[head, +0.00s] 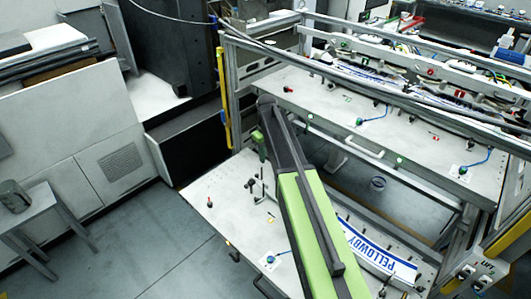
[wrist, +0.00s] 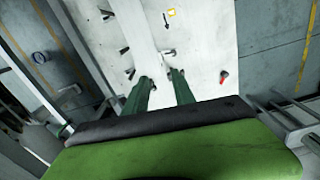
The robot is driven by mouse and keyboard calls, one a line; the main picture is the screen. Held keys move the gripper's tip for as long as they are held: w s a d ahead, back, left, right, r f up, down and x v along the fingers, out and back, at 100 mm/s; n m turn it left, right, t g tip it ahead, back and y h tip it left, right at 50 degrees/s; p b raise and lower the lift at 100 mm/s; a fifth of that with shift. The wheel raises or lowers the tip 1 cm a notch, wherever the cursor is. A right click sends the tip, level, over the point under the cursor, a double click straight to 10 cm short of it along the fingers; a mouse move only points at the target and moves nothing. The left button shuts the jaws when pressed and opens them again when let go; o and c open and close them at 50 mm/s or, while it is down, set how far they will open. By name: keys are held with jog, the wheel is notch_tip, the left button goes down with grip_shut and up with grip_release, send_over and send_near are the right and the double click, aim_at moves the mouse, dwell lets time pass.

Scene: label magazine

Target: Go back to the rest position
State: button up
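My arm reaches from the bottom of the head view up over the lower white plate (head: 225,205). My gripper (head: 260,146) shows only in part at the arm's far end, above that plate. In the wrist view, the two dark green fingers of my gripper (wrist: 161,78) stand apart, with nothing visible held between them. White plate surface (wrist: 205,45) with small pegs lies beyond them.
A metal frame (head: 228,75) with an upper white shelf (head: 330,100) stands close behind my arm. Blue cables and green knobs sit on the shelf. A small grey table (head: 40,215) stands at the left. Open floor (head: 150,245) lies between the table and the plate.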

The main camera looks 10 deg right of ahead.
jog(key=s+a+f+m+b, duration=0.1)
jog(key=s+f+b, duration=0.4)
jog(key=s, duration=0.7)
jog(key=s+a+f+m+b, duration=0.2)
jog(key=s+f+m+b, duration=0.2)
jog(key=s, duration=0.7)
jog(key=shift+s+f+m+b, duration=0.3)
jog(key=shift+s+f+b, duration=0.1)
jog(key=shift+f+b, duration=0.35)
jog(key=shift+s, duration=0.1)
